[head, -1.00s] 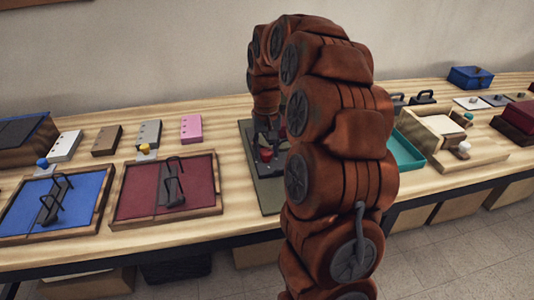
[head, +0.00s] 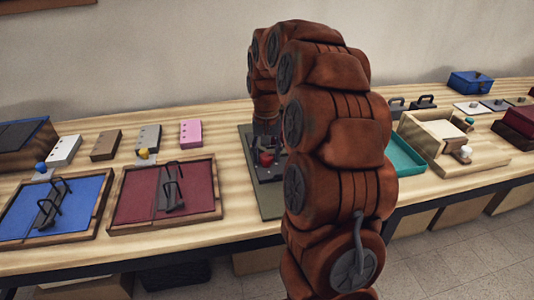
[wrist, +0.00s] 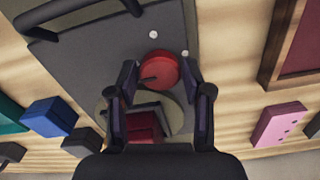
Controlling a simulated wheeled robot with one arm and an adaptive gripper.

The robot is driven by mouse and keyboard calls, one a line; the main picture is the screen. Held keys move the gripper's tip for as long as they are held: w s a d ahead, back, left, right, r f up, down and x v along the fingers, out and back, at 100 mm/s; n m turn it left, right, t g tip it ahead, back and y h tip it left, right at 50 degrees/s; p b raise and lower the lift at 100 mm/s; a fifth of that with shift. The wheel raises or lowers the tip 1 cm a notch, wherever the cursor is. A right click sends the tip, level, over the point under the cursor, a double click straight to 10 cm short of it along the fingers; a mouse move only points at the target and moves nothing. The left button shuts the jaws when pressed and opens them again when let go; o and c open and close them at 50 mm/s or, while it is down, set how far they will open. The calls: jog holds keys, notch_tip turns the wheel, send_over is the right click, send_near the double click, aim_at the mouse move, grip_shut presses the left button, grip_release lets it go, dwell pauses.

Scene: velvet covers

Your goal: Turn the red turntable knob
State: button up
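The red turntable knob (wrist: 158,70) is round with a dark slot or pointer mark on its face. It sits on a grey board (wrist: 85,60) and also shows in the head view (head: 266,159), below my arm's end. A pale round disc (wrist: 172,112) beside it carries a dark red block (wrist: 145,124). My gripper (wrist: 158,72) is open, with one fingertip on each side of the knob and small gaps showing in the wrist view. Contact cannot be made out. In the head view my gripper (head: 268,148) is small and partly lost against the board.
A black bar handle (wrist: 75,12) rises from the board. A pink block (head: 191,132) and the maroon wooden-framed panel (head: 140,195) lie left of the board. A teal tray (head: 404,155) lies to its right, partly behind my arm.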

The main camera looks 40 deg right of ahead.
aim_at(267, 156)
jog(key=shift+o, duration=1.2)
notch_tip(267, 156, up, 12)
